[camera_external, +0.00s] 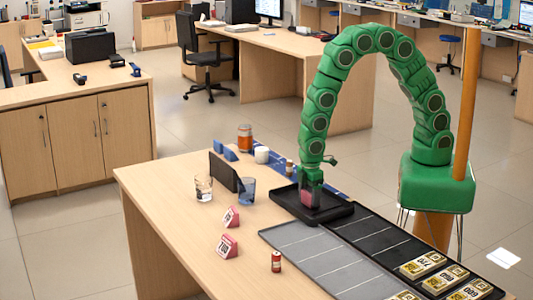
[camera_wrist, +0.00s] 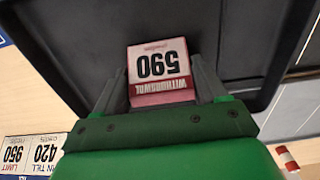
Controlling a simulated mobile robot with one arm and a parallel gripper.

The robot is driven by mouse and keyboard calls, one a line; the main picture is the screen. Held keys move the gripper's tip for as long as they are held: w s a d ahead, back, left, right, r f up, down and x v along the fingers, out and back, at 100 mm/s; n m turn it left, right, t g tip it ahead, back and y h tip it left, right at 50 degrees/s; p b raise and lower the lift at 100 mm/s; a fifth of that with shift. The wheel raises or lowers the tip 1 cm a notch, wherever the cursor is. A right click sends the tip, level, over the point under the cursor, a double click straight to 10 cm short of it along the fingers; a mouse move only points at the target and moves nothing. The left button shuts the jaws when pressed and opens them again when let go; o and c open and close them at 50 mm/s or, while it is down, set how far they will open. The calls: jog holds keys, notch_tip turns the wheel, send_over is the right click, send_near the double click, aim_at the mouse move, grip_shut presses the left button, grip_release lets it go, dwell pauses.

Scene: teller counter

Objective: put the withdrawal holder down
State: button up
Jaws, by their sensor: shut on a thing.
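In the external view my gripper (camera_external: 311,190) points down at the black tray (camera_external: 337,218), and the pinkish holder (camera_external: 308,201) shows low between the fingers. The tray floor (camera_wrist: 75,45) lies around the holder in the wrist view. I cannot tell whether the holder touches the tray floor.
Two red-and-white signs (camera_external: 231,217) (camera_external: 228,246) and a small red cylinder (camera_external: 276,261) stand on the counter. Glasses (camera_external: 203,188) (camera_external: 247,190) stand by a dark panel (camera_external: 224,172). A grey sectioned mat (camera_external: 315,258) and a dark strip with note bundles (camera_external: 422,265) lie right. The counter's left part is clear.

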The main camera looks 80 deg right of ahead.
jog(key=o, duration=1)
jog(key=shift+o, duration=0.2)
notch_tip(320, 180, up, 11)
jog(key=shift+f, duration=0.1)
jog(key=shift+r, duration=0.65)
